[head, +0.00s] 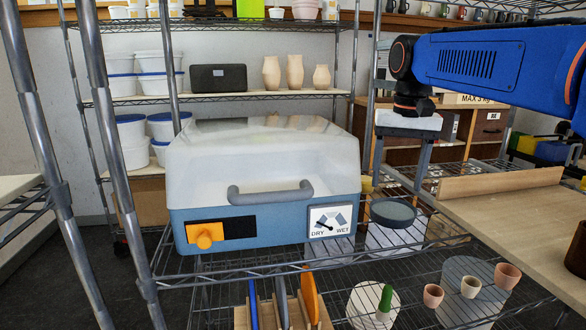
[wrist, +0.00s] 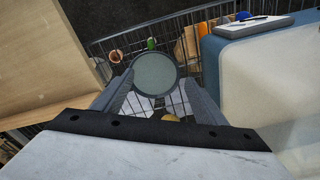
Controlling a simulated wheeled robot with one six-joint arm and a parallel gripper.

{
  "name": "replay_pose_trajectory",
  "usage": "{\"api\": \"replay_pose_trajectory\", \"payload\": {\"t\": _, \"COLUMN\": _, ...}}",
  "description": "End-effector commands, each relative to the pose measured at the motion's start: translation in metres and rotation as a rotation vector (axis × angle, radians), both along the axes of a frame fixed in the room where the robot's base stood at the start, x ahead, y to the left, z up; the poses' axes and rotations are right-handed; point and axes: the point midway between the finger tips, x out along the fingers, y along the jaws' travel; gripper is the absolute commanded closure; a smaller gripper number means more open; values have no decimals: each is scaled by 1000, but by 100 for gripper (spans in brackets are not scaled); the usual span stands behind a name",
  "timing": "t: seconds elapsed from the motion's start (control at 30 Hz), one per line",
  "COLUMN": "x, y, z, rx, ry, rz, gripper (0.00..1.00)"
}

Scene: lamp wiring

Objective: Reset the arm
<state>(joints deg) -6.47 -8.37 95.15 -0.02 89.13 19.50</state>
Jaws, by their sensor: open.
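My gripper (head: 398,178) hangs from the blue arm (head: 490,65) at the right of the head view, fingers pointing down. Its two grey fingers are apart with nothing held between them. A round grey-green lidded disc (head: 393,213) lies below the fingertips on the wire shelf. In the wrist view the disc (wrist: 155,74) shows between and beyond the open fingers (wrist: 157,98). I cannot tell the exact gap between fingertips and disc.
A blue box with a clear domed lid (head: 265,180) and a dry-wet dial stands left of my gripper. A wooden board (head: 520,210) lies to the right. Small pots (head: 470,287) and upright tools (head: 282,305) sit on the lower shelf. Metal rack posts (head: 110,150) stand left.

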Motion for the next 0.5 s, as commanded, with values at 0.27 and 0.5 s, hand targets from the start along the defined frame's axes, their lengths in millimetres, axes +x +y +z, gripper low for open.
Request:
{"api": "replay_pose_trajectory", "payload": {"t": 0.27, "x": -63, "y": -18, "z": -39, "rx": -1, "ry": -81, "rz": 51, "gripper": 34}}
{"api": "replay_pose_trajectory", "payload": {"t": 0.5, "x": -124, "y": -33, "z": -90, "rx": -11, "ry": -165, "rz": 107, "gripper": 34}}
